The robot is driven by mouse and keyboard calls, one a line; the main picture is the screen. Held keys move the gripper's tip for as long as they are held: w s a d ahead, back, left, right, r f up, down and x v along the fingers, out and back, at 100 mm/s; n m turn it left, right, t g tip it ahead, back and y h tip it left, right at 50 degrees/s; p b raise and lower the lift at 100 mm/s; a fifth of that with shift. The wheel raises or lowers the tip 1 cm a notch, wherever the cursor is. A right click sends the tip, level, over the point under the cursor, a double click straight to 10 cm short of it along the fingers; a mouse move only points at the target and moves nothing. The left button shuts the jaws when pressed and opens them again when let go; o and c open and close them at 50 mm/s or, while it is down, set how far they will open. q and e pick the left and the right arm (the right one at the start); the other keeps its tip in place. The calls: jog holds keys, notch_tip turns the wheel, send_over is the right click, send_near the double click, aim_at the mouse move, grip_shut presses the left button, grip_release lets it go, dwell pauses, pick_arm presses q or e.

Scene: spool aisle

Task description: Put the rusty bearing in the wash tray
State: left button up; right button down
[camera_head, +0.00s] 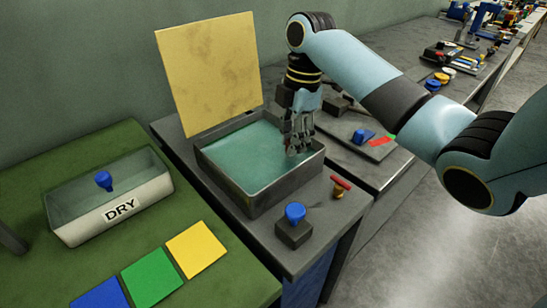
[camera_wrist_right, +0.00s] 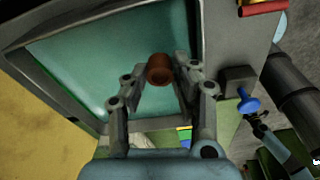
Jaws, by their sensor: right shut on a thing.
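The wash tray (camera_head: 230,194) is a dark grey tray with teal liquid, standing open on the grey bench. My right gripper (camera_head: 298,148) reaches down over its right part, fingers pointing down. In the right wrist view the gripper (camera_wrist_right: 160,78) is shut on the rusty bearing (camera_wrist_right: 160,68), a small brown ring held between the fingertips. The teal of the wash tray (camera_wrist_right: 75,104) lies behind it. In the head view the bearing cannot be made out among the fingers. Whether it touches the liquid cannot be told. My left gripper is not clearly in view.
A yellow panel (camera_head: 210,75) rises behind the tray. A DRY tray (camera_head: 148,205) with a blue knob (camera_head: 104,180) sits on the green bench at left.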

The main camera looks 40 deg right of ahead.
aim_at(276, 168)
jog(key=w, duration=0.1)
jog(key=w+a+f, duration=0.1)
jog(key=w+f, duration=0.1)
jog(key=shift+a, duration=0.3)
pick_arm(q)
jog(key=shift+s+a+f, duration=0.2)
jog(key=shift+s+a, duration=0.05)
jog(key=shift+a, duration=0.15)
pick_arm(e)
jog(key=shift+f, duration=2.05)
jog(key=shift+f, duration=0.1)
jog(key=c, duration=1)
grip_release()
jog(key=shift+c, duration=0.2)
pick_arm(q)
jog(key=shift+r, duration=0.2)
pick_arm(e)
notch_tip(276, 168, up, 12)
jog(key=d, duration=0.1)
jog(key=shift+d, duration=0.25)
jog(key=shift+s, duration=0.1)
